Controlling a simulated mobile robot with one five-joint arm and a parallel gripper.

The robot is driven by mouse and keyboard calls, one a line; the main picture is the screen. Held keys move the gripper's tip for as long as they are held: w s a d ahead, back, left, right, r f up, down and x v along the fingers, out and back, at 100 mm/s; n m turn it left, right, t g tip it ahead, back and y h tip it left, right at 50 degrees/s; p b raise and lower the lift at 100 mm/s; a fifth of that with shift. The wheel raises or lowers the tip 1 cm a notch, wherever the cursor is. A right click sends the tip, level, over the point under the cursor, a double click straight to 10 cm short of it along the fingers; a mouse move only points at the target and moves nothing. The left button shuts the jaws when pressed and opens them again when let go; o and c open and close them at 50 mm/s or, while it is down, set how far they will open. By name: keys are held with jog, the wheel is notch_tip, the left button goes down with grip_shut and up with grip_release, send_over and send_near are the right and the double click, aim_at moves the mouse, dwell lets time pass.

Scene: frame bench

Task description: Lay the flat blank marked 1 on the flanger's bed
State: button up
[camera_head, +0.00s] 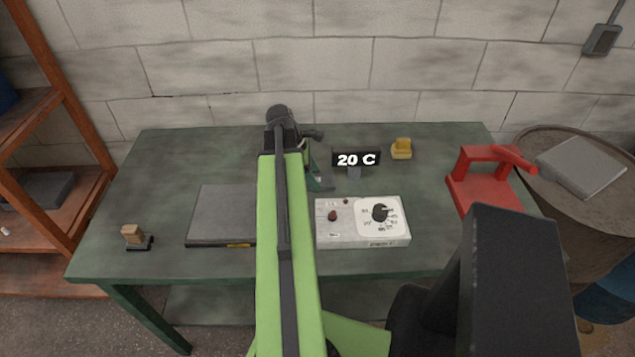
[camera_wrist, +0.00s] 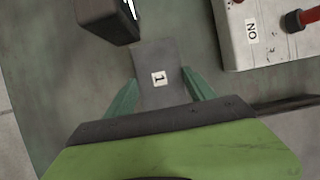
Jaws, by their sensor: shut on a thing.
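The flat blank marked 1 (camera_wrist: 152,58) is a dark grey strip with a white label, seen in the wrist view. My gripper (camera_wrist: 161,88) is shut on it, with one green finger on each side. In the head view my gripper (camera_head: 320,178) shows only partly beside my arm, near the middle of the bench, and I cannot make out the blank there. How high the blank is above the bench is unclear. A red device (camera_head: 480,185) at the bench's right end looks like the flanger. It stands apart from my gripper, and its bed is partly hidden.
A white control box (camera_head: 325,238) with a dial stands at the bench's (camera_head: 430,150) front. A dark display (camera_head: 357,159) reads 20 C behind it. A flat grey plate (camera_head: 215,212) lies left, beside a small wooden-topped stamp (camera_head: 133,234). A yellow object (camera_head: 401,148) sits at the back.

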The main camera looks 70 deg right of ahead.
jog(key=shift+c, duration=1)
jog(key=shift+r+p, duration=0.65)
notch_tip(320, 180, up, 2)
jog(key=shift+r+p, duration=0.25)
jog(key=shift+p, duration=1)
jog(key=w+a, duration=0.5)
jog(key=w, duration=0.9)
jog(key=w+a, duration=0.6)
jog(key=w, duration=0.8)
jog(key=w+a, duration=0.5)
jog(key=w, duration=0.9)
jog(key=shift+a+f, duration=0.15)
notch_tip(320, 180, up, 8)
jog(key=p, duration=0.7)
jog(key=b, duration=0.8)
send_over(177, 187)
notch_tip(177, 187, down, 8)
jog(key=shift+w+f, duration=0.1)
jog(key=shift+f, duration=0.05)
notch_tip(177, 187, up, 8)
jog(key=p, duration=0.8)
notch_tip(177, 187, down, 8)
jog(key=b, duration=0.7)
jog(key=shift+b, duration=0.3)
notch_tip(177, 187, up, 8)
jog(key=p, duration=0.8)
notch_tip(177, 187, down, 8)
jog(key=b, duration=0.8)
jog(key=shift+r+p, duration=0.3)
